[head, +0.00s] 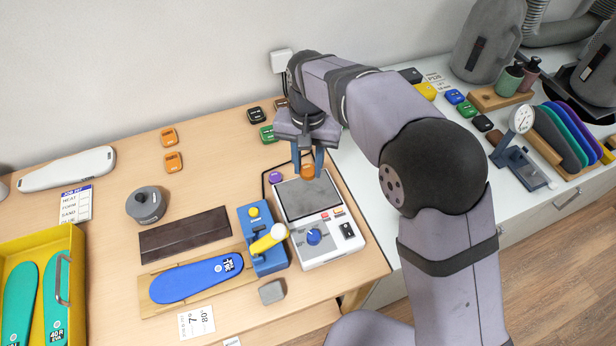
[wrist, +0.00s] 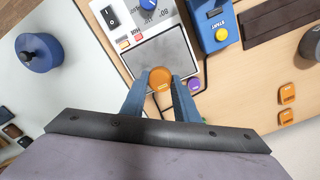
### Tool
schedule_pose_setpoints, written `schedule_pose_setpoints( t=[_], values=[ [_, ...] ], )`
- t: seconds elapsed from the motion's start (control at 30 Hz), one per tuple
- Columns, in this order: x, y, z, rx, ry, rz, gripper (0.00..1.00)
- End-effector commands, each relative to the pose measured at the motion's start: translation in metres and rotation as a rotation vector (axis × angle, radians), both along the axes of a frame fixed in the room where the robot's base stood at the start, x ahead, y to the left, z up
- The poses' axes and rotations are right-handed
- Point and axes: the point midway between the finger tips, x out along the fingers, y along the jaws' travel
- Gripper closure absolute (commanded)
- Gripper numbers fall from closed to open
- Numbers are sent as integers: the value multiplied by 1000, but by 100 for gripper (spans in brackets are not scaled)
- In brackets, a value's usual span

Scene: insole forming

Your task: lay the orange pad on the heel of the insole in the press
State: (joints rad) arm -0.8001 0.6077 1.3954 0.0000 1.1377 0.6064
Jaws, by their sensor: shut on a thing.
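The orange pad (head: 308,171) is a small round disc. My gripper (head: 308,163) is shut on it, over the back edge of a white heater with a dark grey plate. In the wrist view the orange pad (wrist: 160,78) sits between the two blue fingertips (wrist: 160,86). Whether it touches the plate is hard to tell. The blue insole (head: 190,280) lies flat on a tan base (head: 150,308), left of and nearer than my gripper. A dark brown flap (head: 185,236) lies behind it. The insole is outside the wrist view.
The white heater (head: 335,246) has a blue knob. A blue START box (head: 255,222) with a yellow-ended lever stands between heater and insole. A purple disc (head: 276,178) lies beside the plate. A grey block (head: 272,292), a grey round pot (head: 147,204) and a yellow tray (head: 22,244) stand around.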

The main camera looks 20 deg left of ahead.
Motion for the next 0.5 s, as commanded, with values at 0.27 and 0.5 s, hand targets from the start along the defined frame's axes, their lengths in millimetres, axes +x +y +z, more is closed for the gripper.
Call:
schedule_pose_setpoints(
  t=[0.27,0.5],
  values=[
    [0,0,17,0,0,1,96],
    [-19,17,28,0,0,52,96]
  ],
)
